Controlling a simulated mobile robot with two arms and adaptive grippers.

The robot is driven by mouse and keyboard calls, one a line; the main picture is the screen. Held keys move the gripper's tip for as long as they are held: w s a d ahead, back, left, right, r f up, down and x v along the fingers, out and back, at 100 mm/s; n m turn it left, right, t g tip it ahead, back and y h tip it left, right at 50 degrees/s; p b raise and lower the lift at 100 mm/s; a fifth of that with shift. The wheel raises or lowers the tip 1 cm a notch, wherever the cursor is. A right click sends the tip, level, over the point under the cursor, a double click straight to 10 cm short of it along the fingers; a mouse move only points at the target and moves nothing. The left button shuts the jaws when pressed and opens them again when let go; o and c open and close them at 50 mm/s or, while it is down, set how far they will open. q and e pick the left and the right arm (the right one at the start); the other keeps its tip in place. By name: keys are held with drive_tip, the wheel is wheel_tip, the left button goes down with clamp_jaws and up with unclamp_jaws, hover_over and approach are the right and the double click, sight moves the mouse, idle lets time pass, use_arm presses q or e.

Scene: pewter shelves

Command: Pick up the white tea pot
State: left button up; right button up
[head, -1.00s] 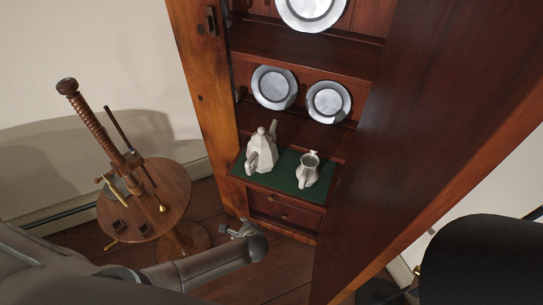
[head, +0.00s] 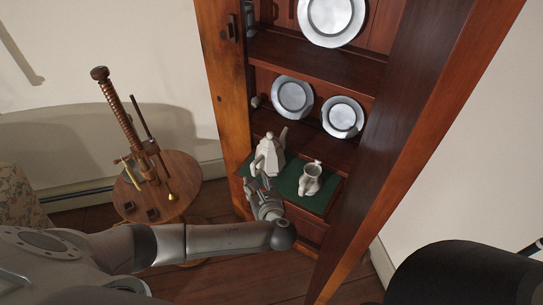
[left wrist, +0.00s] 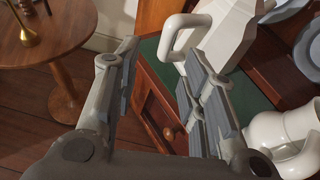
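The white tea pot (head: 269,154), faceted with a tall spout, stands upright on a green-covered shelf (head: 289,187) of the wooden cabinet. In the left wrist view the tea pot (left wrist: 227,32) is cut off at the top, and its looped handle faces my fingers. My left gripper (head: 262,184) is just in front of the tea pot and overlaps its lower part in the head view. In the left wrist view the left gripper (left wrist: 160,72) is open, its padded fingers apart with nothing between them. The handle lies beyond the fingertips. My right gripper is not in view.
A white pitcher (head: 310,179) stands right of the tea pot, close to the right-hand fingers in the left wrist view (left wrist: 283,138). Pewter plates (head: 292,97) stand on the shelves above. The cabinet's side post (head: 222,85) rises at left, with a round wooden table (head: 176,180) beyond it.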

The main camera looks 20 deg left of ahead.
sight(254, 173)
use_arm(q)
drive_tip(key=x, duration=0.5)
drive_tip(key=shift+w+d+r, duration=0.15)
drive_tip(key=shift+w, duration=0.1)
clamp_jaws()
drive_tip(key=shift+r, duration=0.1)
